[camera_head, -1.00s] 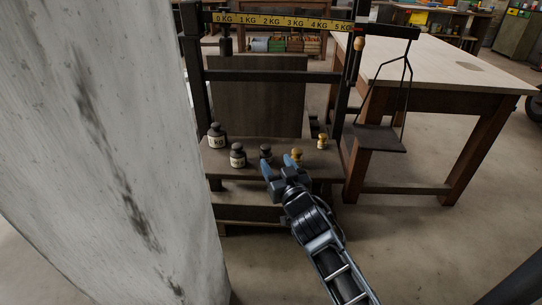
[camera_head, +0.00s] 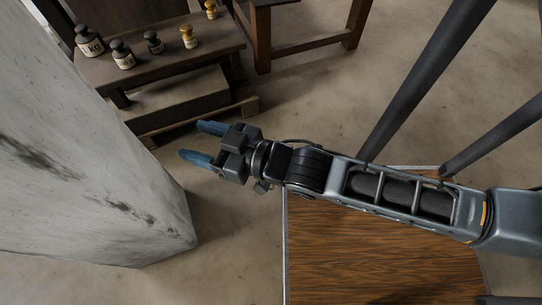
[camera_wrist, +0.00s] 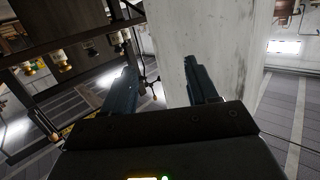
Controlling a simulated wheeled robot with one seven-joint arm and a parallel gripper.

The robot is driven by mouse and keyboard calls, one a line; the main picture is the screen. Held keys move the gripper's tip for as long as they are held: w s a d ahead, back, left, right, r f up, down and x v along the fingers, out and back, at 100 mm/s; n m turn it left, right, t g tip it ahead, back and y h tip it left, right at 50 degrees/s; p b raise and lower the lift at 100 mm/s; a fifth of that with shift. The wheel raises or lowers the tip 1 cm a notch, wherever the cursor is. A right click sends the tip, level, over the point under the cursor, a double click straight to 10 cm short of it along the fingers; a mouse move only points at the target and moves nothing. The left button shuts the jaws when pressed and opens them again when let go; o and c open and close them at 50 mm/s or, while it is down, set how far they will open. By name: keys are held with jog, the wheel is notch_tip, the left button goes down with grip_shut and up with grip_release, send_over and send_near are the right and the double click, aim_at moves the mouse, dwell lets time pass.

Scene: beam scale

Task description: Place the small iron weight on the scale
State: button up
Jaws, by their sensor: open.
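The small iron weight (camera_head: 153,41) is a small dark knobbed weight on the wooden platform (camera_head: 178,68) of the scale, at the top left of the head view. It stands between a larger labelled iron weight (camera_head: 122,53) and a brass weight (camera_head: 188,37). My gripper (camera_head: 203,142) is open and empty, below and right of the platform, apart from the weights. Its two fingers show in the wrist view (camera_wrist: 160,67) with nothing between them. Several weights show at the left there, too small to tell apart surely. The scale's beam and hanging pan are outside the head view.
A pale stained pillar (camera_head: 95,185) stands close left of my gripper and fills much of the wrist view's middle (camera_wrist: 230,45). Another labelled iron weight (camera_head: 89,40) and a second brass weight (camera_head: 211,9) share the platform. Table legs (camera_head: 262,38) stand right of it.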

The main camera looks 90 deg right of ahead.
jog(key=s+a+r+n+y, duration=0.2)
jog(key=s+a+r+y, duration=0.1)
jog(key=s, duration=0.3)
jog(key=s+a+r+n+y, duration=0.2)
jog(key=s+a+r, duration=0.2)
jog(key=s, duration=0.3)
jog(key=shift+a+g+y, duration=0.3)
jog(key=shift+a+y, duration=0.05)
jog(key=shift+y, duration=0.05)
notch_tip(320, 180, up, 13)
jog(key=p, duration=1.3)
jog(key=shift+r, duration=0.15)
